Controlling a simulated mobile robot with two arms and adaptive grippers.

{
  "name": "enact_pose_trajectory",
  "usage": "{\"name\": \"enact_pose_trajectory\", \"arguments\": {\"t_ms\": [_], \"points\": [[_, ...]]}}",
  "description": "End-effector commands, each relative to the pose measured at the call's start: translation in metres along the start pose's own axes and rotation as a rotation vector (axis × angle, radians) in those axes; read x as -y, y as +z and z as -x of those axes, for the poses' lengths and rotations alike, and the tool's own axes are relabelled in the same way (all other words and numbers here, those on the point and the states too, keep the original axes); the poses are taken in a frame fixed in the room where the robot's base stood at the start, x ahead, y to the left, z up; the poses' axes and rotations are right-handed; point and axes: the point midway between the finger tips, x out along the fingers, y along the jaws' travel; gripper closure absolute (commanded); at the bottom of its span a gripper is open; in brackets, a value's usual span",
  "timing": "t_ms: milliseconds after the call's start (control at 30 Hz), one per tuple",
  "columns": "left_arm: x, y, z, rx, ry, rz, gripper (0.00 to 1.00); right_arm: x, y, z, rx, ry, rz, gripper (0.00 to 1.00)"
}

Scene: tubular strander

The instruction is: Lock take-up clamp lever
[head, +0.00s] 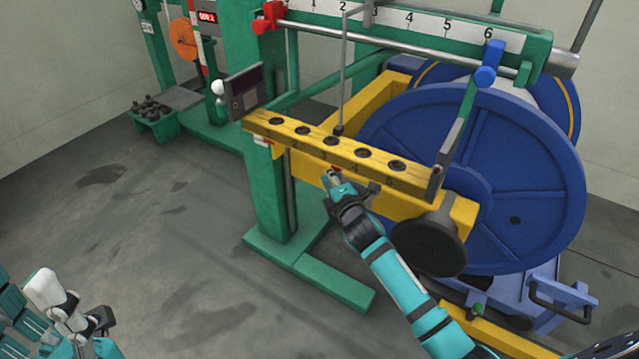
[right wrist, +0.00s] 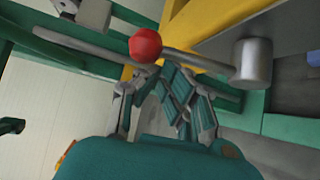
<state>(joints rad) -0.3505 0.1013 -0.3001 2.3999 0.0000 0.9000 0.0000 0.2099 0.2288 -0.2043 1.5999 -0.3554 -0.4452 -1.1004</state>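A grey lever (right wrist: 195,60) with a red ball knob (right wrist: 145,45) crosses the upper part of the right wrist view. Its right end meets a grey cylindrical hub (right wrist: 252,62). My right gripper (right wrist: 152,78) has its fingertips right at the underside of the knob; whether they touch or grip it is unclear. In the head view my right gripper (head: 338,182) is at the front face of the yellow beam (head: 290,133), where a small red spot shows at the tips. My left gripper (head: 98,322) is low at the left, far from the machine, its fingers partly hidden.
A large blue reel (head: 535,170) and a dark round disc (head: 430,248) stand right of my right arm. A green post (head: 268,190) and foot stand to its left. A blue-handled lever (head: 485,77) rises above the beam's right end. Open floor lies left.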

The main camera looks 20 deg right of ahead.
Motion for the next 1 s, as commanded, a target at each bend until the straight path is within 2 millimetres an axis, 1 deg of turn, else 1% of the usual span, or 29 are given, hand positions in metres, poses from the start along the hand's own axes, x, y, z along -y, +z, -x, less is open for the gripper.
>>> {"name": "enact_pose_trajectory", "arguments": {"t_ms": [33,100,267,333,467,700,1000], "points": [[0.000,0.001,0.007,0.000,0.000,0.000,0.55,0.005,0.007,0.001,0.008,0.029,-0.024,1.00],[0.000,0.003,0.013,-0.001,0.000,0.000,0.55,0.005,0.011,0.004,0.008,0.079,-0.069,1.00],[0.000,0.004,0.018,0.000,0.000,0.000,0.55,0.003,0.018,0.014,0.008,0.194,-0.171,1.00],[0.000,0.003,0.016,0.000,-0.001,0.000,0.55,0.000,0.023,0.019,0.005,0.200,-0.163,1.00],[0.000,0.002,0.009,0.001,-0.001,0.000,0.55,0.001,0.029,0.027,0.005,0.196,-0.163,1.00],[0.000,-0.001,-0.003,0.000,-0.001,0.000,0.55,0.007,0.038,0.039,0.004,0.194,-0.164,1.00],[0.000,-0.002,-0.009,-0.001,-0.001,0.000,0.55,0.015,0.044,0.046,0.004,0.193,-0.165,1.00]]}}
